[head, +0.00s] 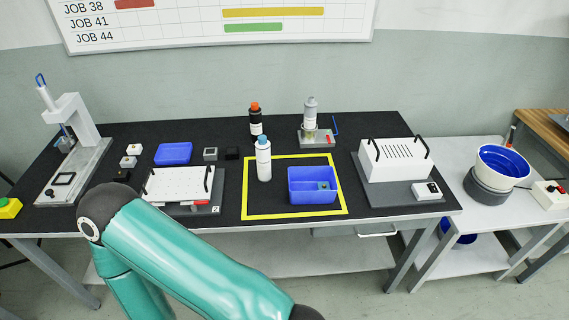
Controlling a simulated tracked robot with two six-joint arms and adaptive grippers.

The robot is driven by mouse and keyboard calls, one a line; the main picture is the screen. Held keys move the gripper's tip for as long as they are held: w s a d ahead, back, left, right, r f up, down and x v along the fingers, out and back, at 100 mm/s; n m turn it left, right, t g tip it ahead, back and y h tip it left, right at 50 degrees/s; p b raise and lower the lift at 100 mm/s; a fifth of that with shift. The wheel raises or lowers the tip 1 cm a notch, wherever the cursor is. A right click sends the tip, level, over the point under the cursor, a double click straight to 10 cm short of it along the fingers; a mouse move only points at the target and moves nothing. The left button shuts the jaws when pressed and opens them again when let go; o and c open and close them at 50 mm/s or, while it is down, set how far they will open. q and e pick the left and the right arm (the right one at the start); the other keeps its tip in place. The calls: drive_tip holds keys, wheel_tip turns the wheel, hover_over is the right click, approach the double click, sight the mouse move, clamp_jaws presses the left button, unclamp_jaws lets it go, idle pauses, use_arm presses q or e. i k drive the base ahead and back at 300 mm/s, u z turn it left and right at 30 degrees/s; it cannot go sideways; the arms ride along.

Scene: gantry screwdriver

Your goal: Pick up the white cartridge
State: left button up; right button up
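A white cartridge (263,160) with a blue cap stands upright on the black table mat, in the head view. It is inside the yellow taped square, near its upper left part, just left of a blue bin (313,196). Nothing is touching it from above. One teal arm of mine crosses the lower left of the view, in front of the table's front edge. Its gripper is out of the picture, and no other gripper shows.
A black bottle with an orange cap (255,120) stands behind the cartridge. A grey bottle (310,112) stands on a small fixture behind the bin. A press (75,150) stands far left.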

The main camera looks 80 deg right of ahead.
sight(262, 151)
drive_tip(key=z, duration=0.05)
drive_tip(key=k, duration=1.85)
drive_tip(key=z, duration=1)
drive_tip(key=i, duration=1)
